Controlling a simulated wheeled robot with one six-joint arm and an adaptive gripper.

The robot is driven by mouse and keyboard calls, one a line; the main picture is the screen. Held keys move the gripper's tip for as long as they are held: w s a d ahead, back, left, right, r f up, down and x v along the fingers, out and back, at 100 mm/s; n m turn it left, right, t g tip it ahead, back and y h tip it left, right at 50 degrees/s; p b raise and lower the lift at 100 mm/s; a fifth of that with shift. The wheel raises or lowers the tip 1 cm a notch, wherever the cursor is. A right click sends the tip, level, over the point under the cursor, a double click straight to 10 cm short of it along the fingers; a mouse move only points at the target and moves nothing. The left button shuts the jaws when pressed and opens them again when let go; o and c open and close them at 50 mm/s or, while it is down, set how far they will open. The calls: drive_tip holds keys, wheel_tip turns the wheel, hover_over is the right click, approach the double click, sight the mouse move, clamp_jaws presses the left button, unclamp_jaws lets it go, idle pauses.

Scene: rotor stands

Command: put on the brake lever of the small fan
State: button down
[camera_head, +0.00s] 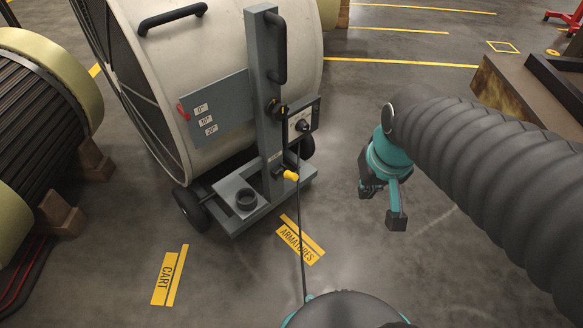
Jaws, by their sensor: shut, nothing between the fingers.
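The fan (225,70) is a big pale drum on a grey wheeled cart with an upright post. A short lever with a yellow grip (291,176) sticks out to the right, low on the post, just above the cart base; I take it for the brake lever. Whether it is on or off I cannot tell. My gripper (396,218), teal with black tips, hangs in the air to the right of the cart, well apart from the lever. It is shut and empty. My dark ribbed arm comes in from the right.
A control box with a dial (303,122) sits on the post above the lever. A thin dark line passes in front of the lever's area. A ribbed rotor (40,110) on wooden blocks stands left. A rusty block (510,90) stands right. The floor between is clear.

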drive_tip(key=w+a+f+n+g+b, duration=0.1)
drive_tip(key=w+a+f+n, duration=0.1)
drive_tip(key=w+a+f, duration=0.4)
drive_tip(key=w+a+f+n+y+b, duration=0.15)
drive_tip(key=w+f, duration=0.25)
drive_tip(key=w, duration=0.4)
drive_tip(key=w+a+f+n+g, duration=0.1)
drive_tip(key=w+a+f, duration=0.35)
drive_tip(key=w, duration=0.25)
drive_tip(key=r+n+t, duration=0.1)
drive_tip(key=n+t, duration=0.1)
drive_tip(key=n, duration=0.2)
hover_over(291, 173)
drive_tip(key=d, duration=0.1)
drive_tip(key=shift+s+r+m+y, duration=0.1)
drive_tip(key=shift+s+m+y, duration=0.15)
drive_tip(key=shift+s+y, duration=0.1)
drive_tip(key=x, duration=0.5)
drive_tip(key=b+x, duration=0.1)
drive_tip(key=x, duration=0.4)
drive_tip(key=shift+s, duration=0.25)
drive_tip(key=shift+s+d+f, duration=0.15)
drive_tip(key=shift+d+f, duration=0.1)
drive_tip(key=shift+f, duration=0.35)
drive_tip(key=shift+s+d+f, duration=0.2)
drive_tip(key=shift+f, duration=0.4)
drive_tip(key=shift+s+d+f, duration=0.2)
drive_tip(key=shift+s+f, duration=0.05)
drive_tip(key=shift+f, duration=0.45)
drive_tip(key=shift+d, duration=0.1)
